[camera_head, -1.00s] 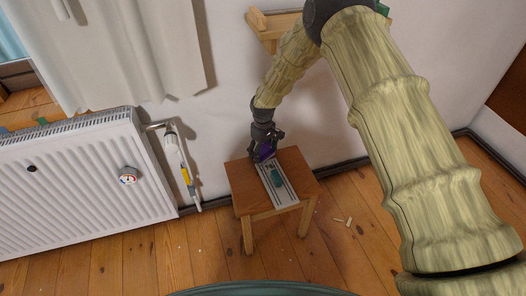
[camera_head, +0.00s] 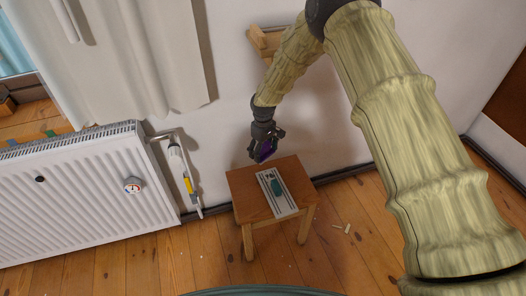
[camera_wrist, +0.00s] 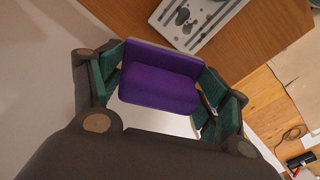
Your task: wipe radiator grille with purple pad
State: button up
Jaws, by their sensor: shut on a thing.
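The purple pad (camera_wrist: 160,78) sits between the green-lined fingers of my gripper (camera_wrist: 158,92) in the wrist view. In the head view my gripper (camera_head: 266,148) is shut on the pad (camera_head: 266,150), above the back part of a small wooden stool. The radiator (camera_head: 80,195) is white and ribbed and stands against the wall at the left. Its grille (camera_head: 70,138) runs along the top edge, well to the left of my gripper.
A pipe with a valve (camera_head: 181,165) stands between radiator and stool. A wooden wall shelf (camera_head: 262,42) is behind my arm. Small scraps (camera_head: 346,228) lie on the floor.

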jog(key=shift+r+p, duration=1.05)
jog(key=shift+r, duration=0.4)
